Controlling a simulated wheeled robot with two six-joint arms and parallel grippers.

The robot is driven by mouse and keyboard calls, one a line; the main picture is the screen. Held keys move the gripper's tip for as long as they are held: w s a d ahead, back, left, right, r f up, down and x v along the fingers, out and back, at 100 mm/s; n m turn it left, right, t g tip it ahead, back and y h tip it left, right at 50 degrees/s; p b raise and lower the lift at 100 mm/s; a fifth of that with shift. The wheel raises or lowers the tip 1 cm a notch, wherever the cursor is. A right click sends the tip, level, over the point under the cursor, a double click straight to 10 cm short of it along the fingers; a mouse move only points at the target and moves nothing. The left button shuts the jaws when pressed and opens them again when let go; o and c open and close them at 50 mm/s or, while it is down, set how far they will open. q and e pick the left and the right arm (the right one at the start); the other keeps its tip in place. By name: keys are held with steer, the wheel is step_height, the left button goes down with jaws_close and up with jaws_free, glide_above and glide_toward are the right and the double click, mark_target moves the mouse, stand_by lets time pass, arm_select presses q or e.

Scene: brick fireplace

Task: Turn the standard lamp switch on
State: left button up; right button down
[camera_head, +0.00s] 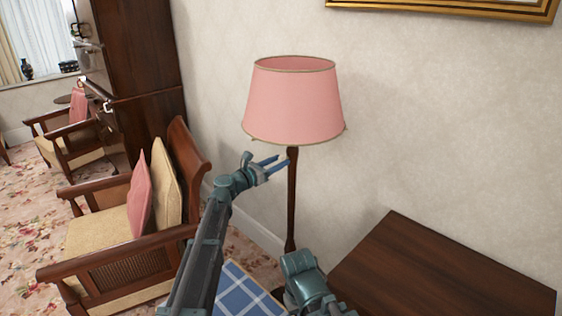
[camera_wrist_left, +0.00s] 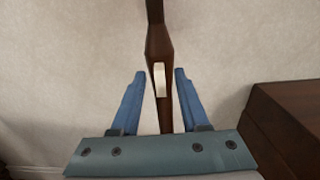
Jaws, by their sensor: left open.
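The standard lamp has a pink shade (camera_head: 293,105) and a dark wooden pole (camera_head: 292,200) in front of the wall. In the left wrist view, a pale, upright rectangular switch (camera_wrist_left: 160,80) sits on the wider part of the pole (camera_wrist_left: 159,42). My left gripper (camera_head: 274,165) is open and empty just left of the pole, below the shade. In the left wrist view its blue fingers (camera_wrist_left: 160,73) appear on either side of the pole and switch. Contact cannot be told. The switch cannot be made out in the head view. My right gripper's fingers do not show.
A dark wooden table or cabinet (camera_head: 450,265) stands right of the lamp. A wooden armchair (camera_head: 105,232) with cushions is at left. A blue checked surface (camera_head: 243,293) lies low, by my arm. The wall (camera_head: 440,110) is close behind the lamp.

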arm_select(q)
steer(key=shift+w+d, duration=0.5)
jaws_close()
